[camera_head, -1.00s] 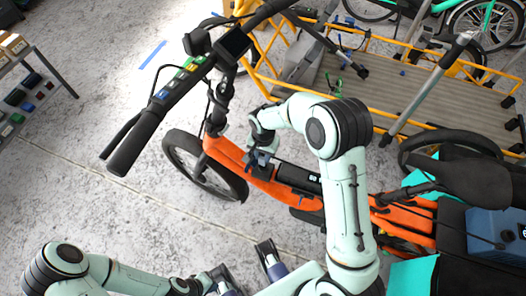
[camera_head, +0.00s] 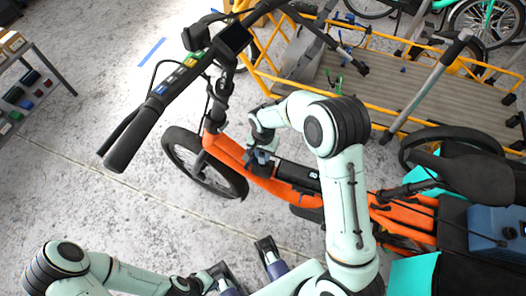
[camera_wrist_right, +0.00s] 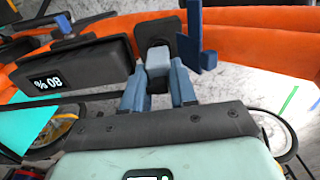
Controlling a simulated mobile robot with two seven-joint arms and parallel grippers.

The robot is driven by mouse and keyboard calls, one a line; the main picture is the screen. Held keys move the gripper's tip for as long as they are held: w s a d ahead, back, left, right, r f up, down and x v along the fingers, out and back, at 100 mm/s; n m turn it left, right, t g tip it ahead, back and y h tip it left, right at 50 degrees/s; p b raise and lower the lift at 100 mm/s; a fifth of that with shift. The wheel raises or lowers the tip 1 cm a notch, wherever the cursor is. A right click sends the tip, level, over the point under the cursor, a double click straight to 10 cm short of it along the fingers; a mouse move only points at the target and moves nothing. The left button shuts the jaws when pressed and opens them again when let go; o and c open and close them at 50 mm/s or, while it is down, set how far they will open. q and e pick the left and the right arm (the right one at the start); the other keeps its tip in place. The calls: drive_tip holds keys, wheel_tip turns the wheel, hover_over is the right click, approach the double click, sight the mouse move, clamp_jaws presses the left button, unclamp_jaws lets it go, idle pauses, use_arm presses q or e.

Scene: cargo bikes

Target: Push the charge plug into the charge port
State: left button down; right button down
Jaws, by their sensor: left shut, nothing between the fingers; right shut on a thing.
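The charge plug (camera_wrist_right: 158,62) is a blue-grey block between the fingers of my right gripper (camera_wrist_right: 158,88) in the right wrist view. The gripper is shut on it. The plug's front end faces the charge port (camera_wrist_right: 158,30), a dark block on the orange bike frame (camera_wrist_right: 255,22), and they overlap in this view. I cannot tell how deep the plug sits. A blue flap (camera_wrist_right: 196,40) stands beside the port. In the head view my right gripper (camera_head: 261,158) is at the frame.
A black battery pack with a display (camera_wrist_right: 50,82) is beside the port. The handlebar (camera_head: 150,110) and front wheel (camera_head: 190,170) stand nearby. A yellow-railed cargo bed (camera_head: 430,90) is behind.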

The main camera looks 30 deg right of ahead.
drive_tip(key=shift+f+b, duration=0.7)
drive_tip(key=shift+f, duration=0.4)
drive_tip(key=c, duration=0.8)
unclamp_jaws()
wheel_tip(320, 180, up, 13)
drive_tip(key=p, duration=0.2)
drive_tip(key=shift+r, duration=0.2)
